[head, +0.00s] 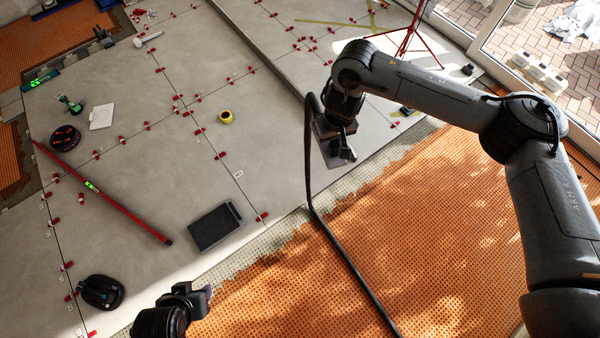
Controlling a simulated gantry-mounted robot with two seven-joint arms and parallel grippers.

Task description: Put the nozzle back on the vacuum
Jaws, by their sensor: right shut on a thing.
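My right gripper (345,152) is low over the grey tiles near their edge, at the upper middle of the head view. It is shut on what looks like the nozzle, mostly hidden by the wrist and fingers. A black hose (308,160) bends over beside the wrist and runs down across the orange matting to the bottom edge. The vacuum's body cannot be made out. My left gripper (198,296) is at the bottom, near the tile edge, away from the hose; its finger gap is unclear.
A dark flat pad (215,226) lies on the tiles. A red level bar (105,195), a yellow tape roll (226,117), black round tools (101,292) and several red clips lie around. A red tripod (408,38) stands at the back. Orange matting (430,230) fills the lower right.

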